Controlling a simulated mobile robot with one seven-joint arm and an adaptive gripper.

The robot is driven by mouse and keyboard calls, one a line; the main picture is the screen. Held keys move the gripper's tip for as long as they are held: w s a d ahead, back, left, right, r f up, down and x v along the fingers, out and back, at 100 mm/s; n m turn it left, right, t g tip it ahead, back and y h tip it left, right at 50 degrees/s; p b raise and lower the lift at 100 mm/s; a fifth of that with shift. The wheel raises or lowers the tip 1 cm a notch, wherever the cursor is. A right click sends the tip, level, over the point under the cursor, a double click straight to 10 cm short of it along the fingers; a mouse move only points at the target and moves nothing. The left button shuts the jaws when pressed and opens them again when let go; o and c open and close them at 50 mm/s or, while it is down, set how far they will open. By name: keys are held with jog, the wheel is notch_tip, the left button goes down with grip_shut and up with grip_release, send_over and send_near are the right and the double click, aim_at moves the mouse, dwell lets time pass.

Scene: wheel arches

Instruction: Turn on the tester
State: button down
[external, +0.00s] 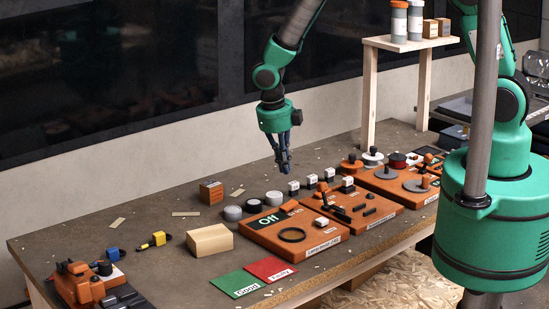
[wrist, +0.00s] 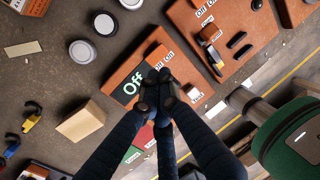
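The tester is an orange box on the bench with a dark display reading "Off", a black ring and a small white piece near its right side. I take this box (external: 258,236) to be the tester; it also shows in the wrist view (wrist: 123,77), where my fingers cover part of it. My gripper (external: 285,169) hangs above the bench, behind and above the tester and apart from it, pointing down. In the wrist view my gripper's fingertips (wrist: 157,95) are together, with nothing seen between them.
A second orange panel (external: 378,212) with black parts stands right of the tester. A tan block (external: 209,241) is at its left. Green (external: 236,283) and red (external: 270,268) mats lie in front. Several round pucks and small white-topped pieces stand behind. A wooden shelf (external: 410,42) rises at the back right.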

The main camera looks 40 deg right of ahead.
aim_at(291, 202)
jog(key=x, duration=1)
jog(key=shift+d+f, duration=0.1)
